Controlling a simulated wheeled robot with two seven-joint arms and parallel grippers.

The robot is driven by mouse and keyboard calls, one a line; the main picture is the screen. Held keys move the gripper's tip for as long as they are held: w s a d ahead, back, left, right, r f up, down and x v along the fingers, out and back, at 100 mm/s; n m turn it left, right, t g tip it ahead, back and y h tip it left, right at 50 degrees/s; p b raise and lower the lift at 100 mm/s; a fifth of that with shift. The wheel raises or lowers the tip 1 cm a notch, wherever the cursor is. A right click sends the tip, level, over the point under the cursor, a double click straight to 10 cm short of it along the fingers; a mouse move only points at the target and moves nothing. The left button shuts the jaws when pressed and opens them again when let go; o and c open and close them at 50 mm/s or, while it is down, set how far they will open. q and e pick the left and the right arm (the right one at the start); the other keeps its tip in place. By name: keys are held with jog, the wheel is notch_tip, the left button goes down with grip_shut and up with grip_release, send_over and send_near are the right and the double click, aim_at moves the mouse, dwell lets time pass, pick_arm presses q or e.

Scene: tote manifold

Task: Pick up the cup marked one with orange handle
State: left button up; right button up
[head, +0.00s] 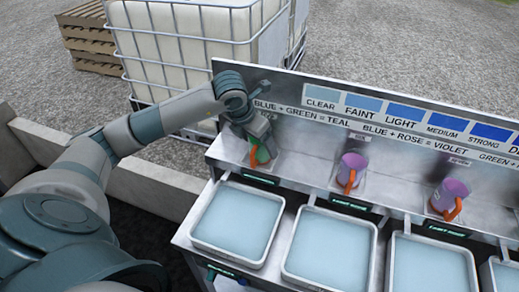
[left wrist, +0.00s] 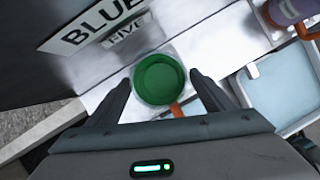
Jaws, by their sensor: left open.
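A green cup (head: 263,155) with an orange handle stands at the left end of the metal shelf. In the left wrist view the green cup (left wrist: 160,78) is seen from above, with a sign reading FIVE behind it. My left gripper (head: 260,141) is open over this cup, one finger on each side of it; I cannot tell how far down the fingers reach. Two purple cups with orange handles, a middle one (head: 353,168) and a right one (head: 452,192), stand farther right. I cannot read a "one" mark on any cup. My right gripper is not in view.
Several trays of pale blue liquid, including a left one (head: 198,236), line the front below the cups. A backboard (head: 320,118) with colour labels rises behind them. A caged white tank (head: 190,45) and wooden pallets (head: 84,35) stand beyond.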

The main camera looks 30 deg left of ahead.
pick_arm(q)
jog(key=shift+c, duration=0.6)
jog(key=c, duration=1)
jog(key=shift+c, duration=0.2)
jog(key=shift+r, duration=0.15)
jog(key=shift+r+b, duration=0.7)
jog(key=shift+r, duration=0.2)
jog(key=w+d+r+b, duration=0.1)
jog(key=d+r+b, duration=0.4)
jog(key=d+r, duration=0.4)
jog(key=d, duration=0.2)
jog(key=shift+w+d, duration=0.15)
jog(key=shift+d, duration=0.15)
